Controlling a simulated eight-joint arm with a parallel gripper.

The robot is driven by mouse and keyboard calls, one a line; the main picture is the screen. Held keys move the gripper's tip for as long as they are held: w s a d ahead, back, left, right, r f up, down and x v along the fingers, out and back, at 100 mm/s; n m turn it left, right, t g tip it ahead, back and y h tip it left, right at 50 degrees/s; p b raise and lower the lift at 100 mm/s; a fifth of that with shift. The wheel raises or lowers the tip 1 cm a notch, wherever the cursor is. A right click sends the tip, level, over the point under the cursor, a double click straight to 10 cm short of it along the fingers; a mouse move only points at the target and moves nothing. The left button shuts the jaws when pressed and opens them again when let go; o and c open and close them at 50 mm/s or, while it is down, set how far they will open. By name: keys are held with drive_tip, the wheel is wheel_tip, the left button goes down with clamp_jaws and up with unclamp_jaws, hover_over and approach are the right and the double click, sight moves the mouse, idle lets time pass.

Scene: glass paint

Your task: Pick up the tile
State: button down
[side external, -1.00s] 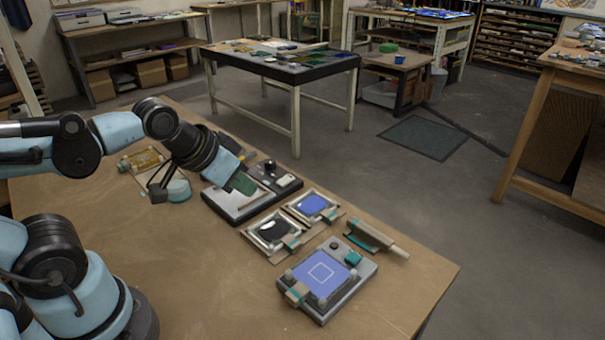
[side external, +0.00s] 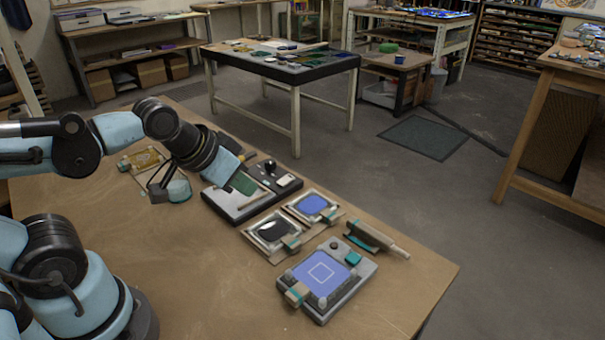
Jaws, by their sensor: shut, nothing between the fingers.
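A blue square piece (side external: 314,204) and a black piece (side external: 273,229) lie in two pale frames to the right. I cannot tell which of these pieces is the tile.
A grey stand (side external: 343,302) with a blue top and white square outline sits at the front right. A handled tool (side external: 375,239) lies behind it. The table's front left is bare.

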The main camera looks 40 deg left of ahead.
drive_tip(key=c, duration=1.8)
unclamp_jaws()
drive_tip(key=shift+c, duration=0.2)
drive_tip(key=o, duration=0.7)
drive_tip(key=shift+d, duration=0.1)
drive_tip(key=g, duration=1.2)
approach(296, 292)
drive_tip(key=shift+x, duration=4.2)
